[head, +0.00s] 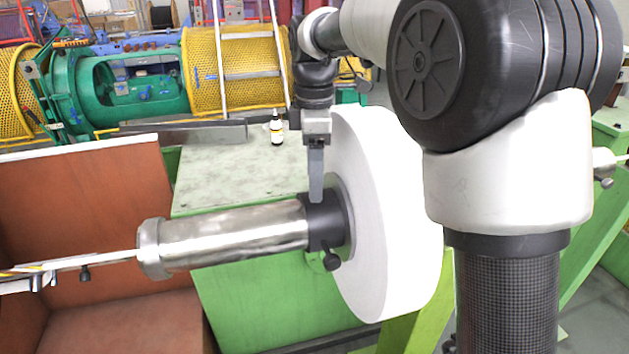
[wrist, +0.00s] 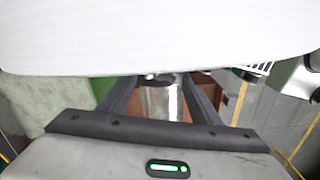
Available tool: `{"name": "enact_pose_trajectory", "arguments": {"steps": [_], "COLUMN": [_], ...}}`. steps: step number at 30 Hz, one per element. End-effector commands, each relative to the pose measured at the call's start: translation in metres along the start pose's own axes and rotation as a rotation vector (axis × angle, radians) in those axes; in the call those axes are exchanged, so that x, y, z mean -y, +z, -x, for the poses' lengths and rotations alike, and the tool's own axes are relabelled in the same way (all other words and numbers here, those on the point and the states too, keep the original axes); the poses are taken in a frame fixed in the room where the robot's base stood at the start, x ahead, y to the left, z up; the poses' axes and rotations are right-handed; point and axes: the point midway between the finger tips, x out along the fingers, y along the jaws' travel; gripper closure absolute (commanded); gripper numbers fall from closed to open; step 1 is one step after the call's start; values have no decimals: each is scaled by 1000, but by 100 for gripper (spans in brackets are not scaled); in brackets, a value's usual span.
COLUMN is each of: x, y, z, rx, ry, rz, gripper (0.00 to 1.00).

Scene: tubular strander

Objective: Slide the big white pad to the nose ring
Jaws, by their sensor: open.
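The big white pad (head: 385,215) is a thick disc standing upright around the right part of a horizontal chrome shaft (head: 235,232). A black collar (head: 325,222) with a knob sits on the shaft against the pad's left face. A wider chrome ring (head: 152,248), likely the nose ring, is at the shaft's left end, with bare shaft between it and the collar. My gripper (head: 316,195) points down just left of the pad, over the collar; contact cannot be told. In the wrist view the pad (wrist: 160,35) fills the top and my gripper (wrist: 158,88) is open, its fingers apart with the shaft seen between them.
A green bench (head: 235,180) stands behind the shaft, with a small bottle (head: 277,128) on it. A rust-brown panel (head: 80,205) is at left. A thin rail (head: 75,262) meets the shaft's left end. Green machinery with yellow mesh guards (head: 235,65) is behind.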

Motion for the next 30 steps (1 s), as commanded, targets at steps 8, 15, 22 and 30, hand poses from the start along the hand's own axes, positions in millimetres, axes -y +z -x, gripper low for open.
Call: {"name": "enact_pose_trajectory", "arguments": {"steps": [8, 15, 22, 30], "x": [0, 0, 0, 0], "y": [0, 0, 0, 0], "z": [-9, -9, -9, -8], "rx": [0, 0, 0, 0], "ry": [0, 0, 0, -1], "rz": [0, 0, 0, 28], "gripper": [42, 59, 98, 100]}}
